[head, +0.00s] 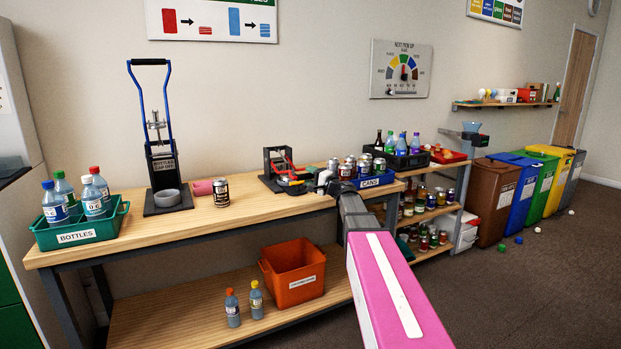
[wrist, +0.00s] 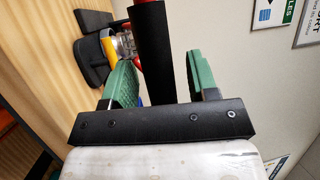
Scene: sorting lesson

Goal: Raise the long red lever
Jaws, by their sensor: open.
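The can press with the long red lever (head: 289,163) stands on the bench, its black frame upright at the back. The lever looks lowered toward the front. My gripper (head: 302,187) is at the press's front edge. In the wrist view my gripper (wrist: 160,68) is open, with a green finger pad on either side of a black bar (wrist: 155,45), which looks like the lever's grip. Red lever parts (wrist: 139,82) show beside that bar. Gaps show between bar and pads. A silvery can (wrist: 123,45) shows beyond, beside a yellow part. My wrist hides part of the press in the head view.
A taller blue-handled bottle press (head: 163,165) stands to the left, with a dark can (head: 221,192) near it. A blue cans tray (head: 374,181) sits close to my gripper's right. A green bottles crate (head: 80,231) is at far left. An orange bin (head: 293,273) stands on the lower shelf.

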